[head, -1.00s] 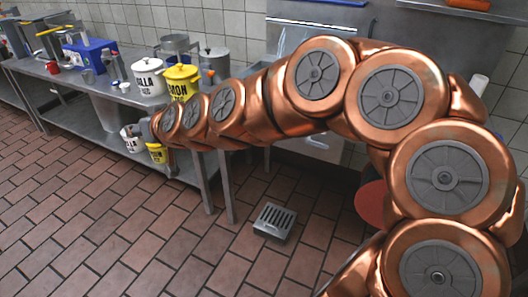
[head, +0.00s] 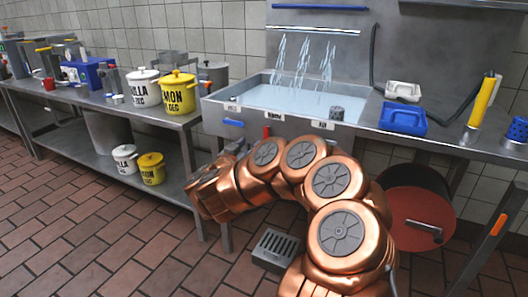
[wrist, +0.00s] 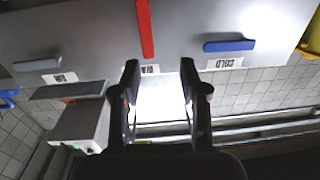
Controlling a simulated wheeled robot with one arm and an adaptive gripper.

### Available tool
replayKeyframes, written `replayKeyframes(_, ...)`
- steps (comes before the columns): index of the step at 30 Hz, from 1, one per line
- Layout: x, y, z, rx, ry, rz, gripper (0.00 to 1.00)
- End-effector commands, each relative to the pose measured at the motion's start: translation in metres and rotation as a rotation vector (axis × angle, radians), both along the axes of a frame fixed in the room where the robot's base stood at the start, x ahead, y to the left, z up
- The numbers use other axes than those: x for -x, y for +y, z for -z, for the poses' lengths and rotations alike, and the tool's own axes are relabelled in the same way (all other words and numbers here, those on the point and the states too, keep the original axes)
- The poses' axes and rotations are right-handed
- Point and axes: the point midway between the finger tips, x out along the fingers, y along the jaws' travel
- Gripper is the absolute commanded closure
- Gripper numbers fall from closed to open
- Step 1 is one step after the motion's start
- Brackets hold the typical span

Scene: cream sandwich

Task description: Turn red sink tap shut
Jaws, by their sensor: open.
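The red tap handle (head: 266,131) is on the sink's front face, between the blue tap handle (head: 233,123) and a label. In the wrist view the red handle (wrist: 146,28) stands upright in the picture, while the blue handle (wrist: 229,45) beside the COLD label lies level. A dark handle (wrist: 36,65) lies level at the left. My gripper (wrist: 160,78) is open and empty, its fingertips apart from the red handle and just below it in the picture. In the head view my gripper is mostly hidden by my arm. Water streams into the filled sink (head: 212,112).
A steel counter (head: 185,119) with a white pot (head: 143,90) and a yellow pot (head: 178,95) stands left of the sink. A blue tray (head: 402,119) is to the right.

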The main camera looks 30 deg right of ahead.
Motion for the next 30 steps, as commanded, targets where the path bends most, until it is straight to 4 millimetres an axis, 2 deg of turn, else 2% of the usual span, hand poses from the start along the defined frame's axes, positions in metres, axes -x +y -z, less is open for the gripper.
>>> replayKeyframes(2, 0.006, -0.007, 0.011, 0.012, 0.012, 0.039, 0.56)
replayKeyframes(8, 0.007, -0.016, 0.012, 0.02, 0.018, 0.063, 0.56)
replayKeyframes(24, -0.024, -0.068, 0.013, 0.02, 0.017, 0.062, 0.56)
replayKeyframes(30, -0.031, -0.077, 0.012, 0.019, 0.016, 0.058, 0.56)
